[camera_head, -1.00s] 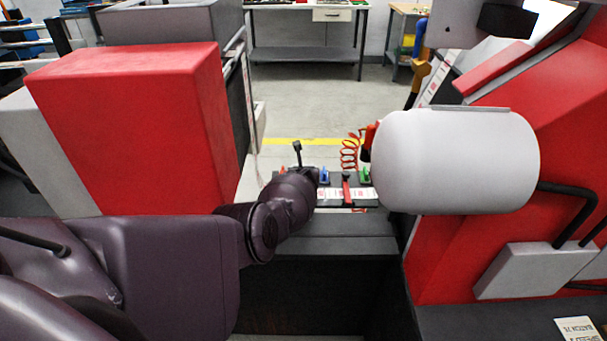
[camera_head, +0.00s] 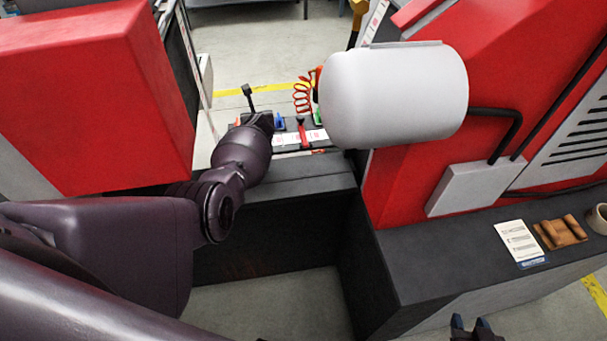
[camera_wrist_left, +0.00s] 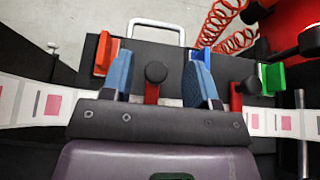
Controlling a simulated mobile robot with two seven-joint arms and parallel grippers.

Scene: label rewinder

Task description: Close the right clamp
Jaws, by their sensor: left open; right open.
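In the left wrist view, the right clamp (camera_wrist_left: 237,96) has a red lever with a black knob, between a blue block (camera_wrist_left: 201,55) and a green block (camera_wrist_left: 273,78). In the head view its red bar (camera_head: 303,132) crosses the white label strip (camera_head: 287,139). The left clamp (camera_wrist_left: 152,82), also red with a black knob, is between the spread blue fingers of my left gripper (camera_wrist_left: 161,82). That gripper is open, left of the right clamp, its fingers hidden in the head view. My right gripper (camera_head: 472,328) is open and empty at the bottom edge.
A white roller (camera_head: 395,95) overhangs close to the clamps' right. Red machine bodies (camera_head: 85,95) flank the gap. A coiled red hose (camera_wrist_left: 220,22) is behind the blocks. A dark ledge (camera_head: 400,255) at right carries a card (camera_head: 520,243) and brown pieces (camera_head: 561,231).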

